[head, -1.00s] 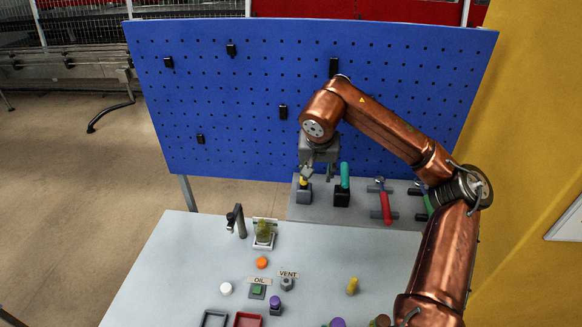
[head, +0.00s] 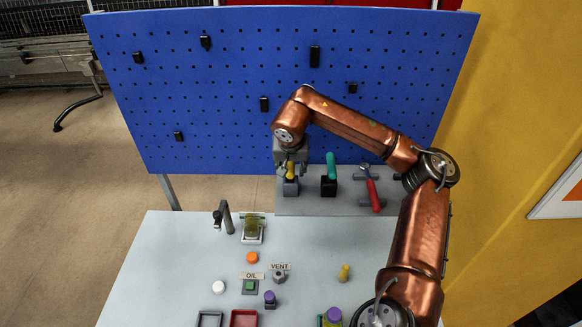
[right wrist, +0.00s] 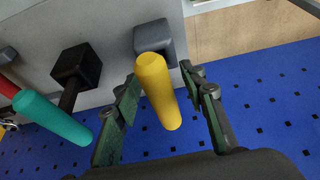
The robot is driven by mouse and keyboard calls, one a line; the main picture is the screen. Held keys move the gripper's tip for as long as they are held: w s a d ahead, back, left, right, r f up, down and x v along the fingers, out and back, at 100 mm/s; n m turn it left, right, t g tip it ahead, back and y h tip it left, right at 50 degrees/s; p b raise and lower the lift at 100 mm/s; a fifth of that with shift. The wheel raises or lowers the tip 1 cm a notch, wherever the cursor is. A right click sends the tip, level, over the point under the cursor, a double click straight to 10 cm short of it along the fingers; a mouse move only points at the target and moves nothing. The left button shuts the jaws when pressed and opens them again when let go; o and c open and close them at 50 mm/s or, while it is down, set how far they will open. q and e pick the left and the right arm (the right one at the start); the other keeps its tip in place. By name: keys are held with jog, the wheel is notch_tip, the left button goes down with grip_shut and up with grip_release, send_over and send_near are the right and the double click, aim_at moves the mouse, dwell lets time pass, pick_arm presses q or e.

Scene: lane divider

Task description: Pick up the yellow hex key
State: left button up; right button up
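The yellow hex key (head: 290,172) stands in a grey holder (head: 291,188) on the grey shelf at the foot of the blue pegboard. Only its yellow handle shows clearly; its lower part is hidden. My right gripper (head: 291,161) is right at the handle. In the right wrist view the yellow handle (right wrist: 158,90) lies between the two fingers of my right gripper (right wrist: 160,80). The fingers are apart, with a gap visible on both sides of the handle. My left gripper is not in view.
A teal-handled tool (head: 331,166) in a black holder stands just right of the yellow one. A red-handled tool (head: 373,190) lies further right. The blue pegboard (head: 220,100) rises close behind. The table in front bears buttons, knobs and small trays.

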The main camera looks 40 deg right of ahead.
jog(key=shift+w+f, duration=0.1)
jog(key=shift+c, duration=0.2)
grip_shut()
dwell(0.5)
